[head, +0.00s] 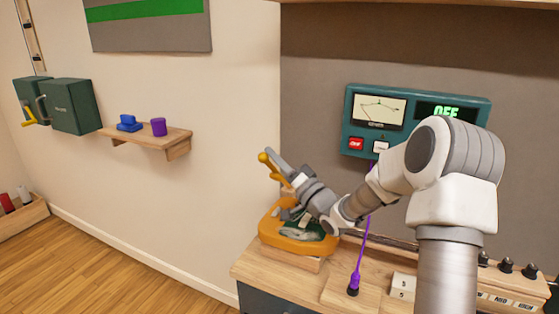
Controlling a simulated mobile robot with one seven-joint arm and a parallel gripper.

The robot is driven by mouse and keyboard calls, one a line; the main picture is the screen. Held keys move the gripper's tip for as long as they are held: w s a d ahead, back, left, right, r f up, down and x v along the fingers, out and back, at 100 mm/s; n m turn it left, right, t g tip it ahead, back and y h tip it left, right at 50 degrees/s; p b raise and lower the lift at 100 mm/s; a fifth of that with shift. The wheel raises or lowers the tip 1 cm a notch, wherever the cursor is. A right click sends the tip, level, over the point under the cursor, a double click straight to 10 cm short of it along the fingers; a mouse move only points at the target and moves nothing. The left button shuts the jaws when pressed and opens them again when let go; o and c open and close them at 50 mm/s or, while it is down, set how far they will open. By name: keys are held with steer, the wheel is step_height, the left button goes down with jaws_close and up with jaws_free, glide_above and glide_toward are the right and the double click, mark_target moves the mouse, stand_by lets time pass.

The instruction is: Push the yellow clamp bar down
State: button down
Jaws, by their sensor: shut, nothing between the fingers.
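The yellow clamp bar (267,161) stands raised and tilted above an orange clamp base (272,236) on the wooden bench. The base surrounds a dark green and grey part, partly hidden by my arm. My gripper (276,157) is shut and empty, its grey fingers pointing up and left beside the upper part of the bar. The fingers overlap the bar in the head view, and I cannot tell whether they touch it.
A teal panel (361,133) reading OFF hangs on the wall. A purple cable (364,240) ends in a black plug on the bench. A wooden shelf (148,136) holds blue and purple items. A green box (72,107) is mounted at left.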

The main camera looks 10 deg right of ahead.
steer(key=s+a+f+n+y+b, duration=0.1)
steer(key=s+a+f+n+b, duration=0.1)
steer(key=f+b, duration=0.4)
steer(key=s+a+f+n+g+y+b, duration=0.1)
steer(key=s+a+f+n+y+b, duration=0.1)
steer(key=f+b, duration=0.4)
steer(key=shift+s+a+f+n+y+b, duration=0.2)
steer(key=shift+s+a+n+y+b, duration=0.15)
steer(key=shift+s+n+b, duration=0.7)
steer(key=shift+s, duration=0.15)
steer(key=s+d+f+p, duration=0.2)
steer(key=s+d, duration=0.8)
steer(key=s, duration=0.2)
steer(key=shift+s+d+f+p, duration=0.15)
steer(key=shift+s+d+p, duration=0.15)
steer(key=shift+d, duration=0.1)
steer(key=shift+w, duration=0.1)
